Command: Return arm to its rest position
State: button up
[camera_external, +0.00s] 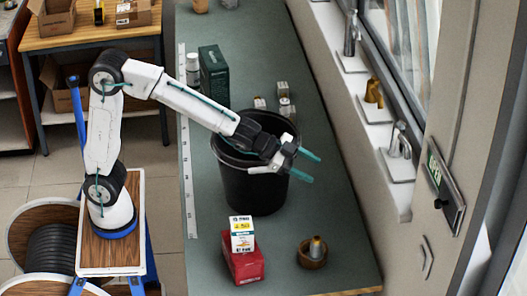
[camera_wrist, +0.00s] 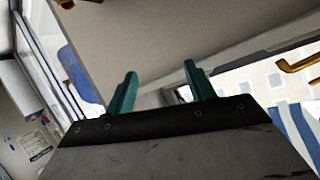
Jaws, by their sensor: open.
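My gripper (camera_external: 308,166) is open and empty, with its two green fingers apart. In the external view it is above the right side of a black bucket (camera_external: 247,190) on the green bench. My arm reaches out from its pedestal at the left, over the bench, and covers part of the bucket's opening. In the wrist view the fingers of my gripper (camera_wrist: 160,90) stand apart with nothing between them, and a plain pale surface lies beyond them.
A red box (camera_external: 243,264) with a yellow-and-white box (camera_external: 242,234) on it and a small brown bowl (camera_external: 313,254) stand in front of the bucket. Behind are a dark green box (camera_external: 214,75) and small fittings (camera_external: 285,105). A wall with taps (camera_external: 400,142) borders the right.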

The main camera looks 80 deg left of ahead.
jog(key=s+a+r+n+y, duration=0.2)
jog(key=s+a+r+y, duration=0.3)
jog(key=a, duration=0.4)
jog(key=s+a+n+g+y, duration=0.1)
jog(key=s+a+n+g, duration=0.15)
jog(key=s+a, duration=0.65)
jog(key=s+f+n+g, duration=0.1)
jog(key=s+f, duration=0.3)
jog(key=s, duration=0.5)
jog(key=s+f+g+h, duration=0.1)
jog(key=s+f+g, duration=0.2)
jog(key=s, duration=0.7)
jog(key=s+f+n+g, duration=0.1)
jog(key=s+f+g, duration=0.2)
jog(key=s, duration=0.6)
jog(key=shift+s+a+f+n+g, duration=0.35)
jog(key=shift+a+f, duration=0.05)
jog(key=shift+f, duration=0.4)
